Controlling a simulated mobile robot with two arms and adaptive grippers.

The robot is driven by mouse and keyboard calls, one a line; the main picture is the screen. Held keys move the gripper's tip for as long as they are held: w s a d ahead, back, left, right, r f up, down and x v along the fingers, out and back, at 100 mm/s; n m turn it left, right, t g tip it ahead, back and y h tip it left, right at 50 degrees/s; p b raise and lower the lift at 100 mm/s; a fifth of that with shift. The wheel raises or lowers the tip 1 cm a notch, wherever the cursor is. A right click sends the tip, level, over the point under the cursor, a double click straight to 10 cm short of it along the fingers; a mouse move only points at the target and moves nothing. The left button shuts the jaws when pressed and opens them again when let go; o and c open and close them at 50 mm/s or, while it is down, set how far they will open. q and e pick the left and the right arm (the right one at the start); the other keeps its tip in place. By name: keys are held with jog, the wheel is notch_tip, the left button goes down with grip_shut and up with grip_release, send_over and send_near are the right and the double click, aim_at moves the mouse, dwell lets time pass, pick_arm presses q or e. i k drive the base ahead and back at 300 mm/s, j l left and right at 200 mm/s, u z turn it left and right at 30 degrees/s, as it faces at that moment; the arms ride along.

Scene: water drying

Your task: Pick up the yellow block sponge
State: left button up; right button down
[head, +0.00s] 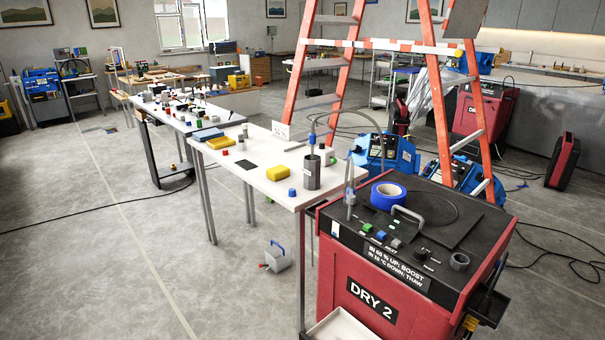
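A yellow block (278,173) that looks like a sponge lies flat on the white tabletop (262,152), near the table's middle. A second, flatter yellow-orange block (221,143) lies further back on the same table, beside a blue block (208,134). I cannot tell for sure which of the two is the block sponge. Nothing covers either one. Neither of my grippers is in view.
On the table, a grey cylinder (312,172) stands right of the nearer yellow block, with small blue pieces about. A red DRY 2 machine (365,285) stands at the front right, and an orange ladder (440,95) behind. The floor (110,240) at left is mostly clear.

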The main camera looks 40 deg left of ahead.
aim_at(279, 172)
jog(key=i+j+z, duration=0.15)
jog(key=j+z, duration=0.2)
jog(key=j, duration=0.35)
jog(key=i+j+z, duration=0.1)
jog(key=j+z, duration=0.3)
jog(key=j, duration=0.35)
